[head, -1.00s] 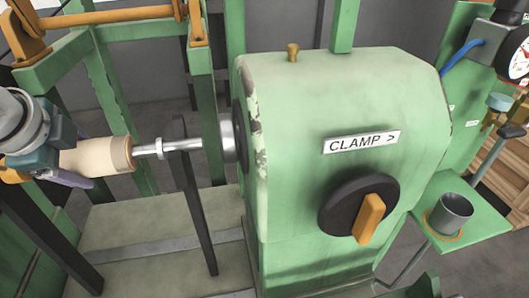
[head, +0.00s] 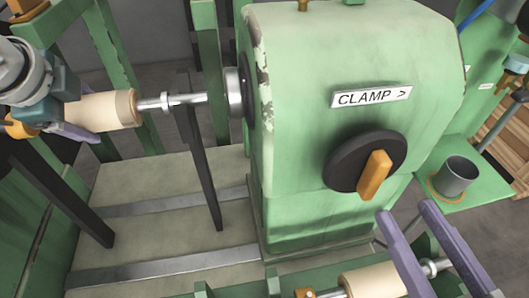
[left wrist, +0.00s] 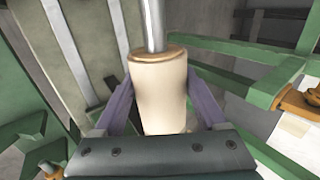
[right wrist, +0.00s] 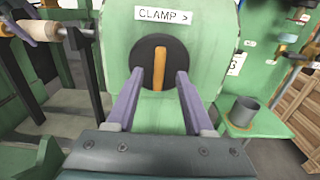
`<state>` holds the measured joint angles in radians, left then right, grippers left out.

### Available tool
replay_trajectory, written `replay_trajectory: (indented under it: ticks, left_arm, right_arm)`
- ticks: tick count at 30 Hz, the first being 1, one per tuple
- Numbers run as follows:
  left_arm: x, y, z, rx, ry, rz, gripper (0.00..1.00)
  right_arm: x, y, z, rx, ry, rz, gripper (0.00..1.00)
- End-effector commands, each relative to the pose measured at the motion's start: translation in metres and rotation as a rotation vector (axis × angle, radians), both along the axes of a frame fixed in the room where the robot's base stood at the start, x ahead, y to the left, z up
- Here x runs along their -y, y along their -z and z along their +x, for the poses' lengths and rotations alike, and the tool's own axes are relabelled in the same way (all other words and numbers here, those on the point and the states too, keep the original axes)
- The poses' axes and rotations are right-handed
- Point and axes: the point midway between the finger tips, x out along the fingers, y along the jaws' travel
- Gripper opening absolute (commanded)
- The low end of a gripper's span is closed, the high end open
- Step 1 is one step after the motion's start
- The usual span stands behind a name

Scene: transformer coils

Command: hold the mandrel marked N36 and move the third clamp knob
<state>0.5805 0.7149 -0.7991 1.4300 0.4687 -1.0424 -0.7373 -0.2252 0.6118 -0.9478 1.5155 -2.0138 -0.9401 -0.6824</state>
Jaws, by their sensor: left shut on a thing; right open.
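The mandrel (head: 105,108) is a cream cylinder on a steel shaft at the left of the machine. My left gripper (head: 85,132) is shut on it; the left wrist view shows both purple fingers along the sides of the mandrel (left wrist: 158,95). No N36 mark is readable. The clamp knob (head: 365,162) is a black disc with an orange handle, under a "CLAMP >" label (head: 372,96) on the green housing. The handle leans slightly. My right gripper (head: 408,215) is open and empty, below and right of the knob. In the right wrist view its fingers point toward the knob (right wrist: 160,62).
A second cream cylinder (head: 375,281) lies on a shaft at the front, close to my right gripper. A grey cup (head: 457,175) stands on a green side shelf (head: 485,186) at the right. A dark upright bar (head: 203,165) stands below the mandrel's shaft.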

Motion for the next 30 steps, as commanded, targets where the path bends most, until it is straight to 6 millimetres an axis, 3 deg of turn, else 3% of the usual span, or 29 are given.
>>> replay_trajectory:
  ticks: [3,9,21,30]
  left_arm:
    - [0.000,0.000,0.000,0.000,0.000,0.000,0.00]
    - [0.000,0.000,0.000,0.000,0.000,0.000,0.00]
    - [0.000,0.000,0.000,0.000,0.000,0.000,0.00]
    - [0.000,0.000,0.000,0.000,0.000,0.000,0.00]
  right_arm:
    - [-0.006,-0.001,0.025,0.003,0.002,0.002,0.53]
    - [-0.012,0.000,0.052,0.002,0.002,0.001,0.53]
    - [-0.014,0.000,0.059,-0.001,0.002,0.003,0.51]
    - [-0.014,0.000,0.059,-0.001,0.002,0.003,0.18]
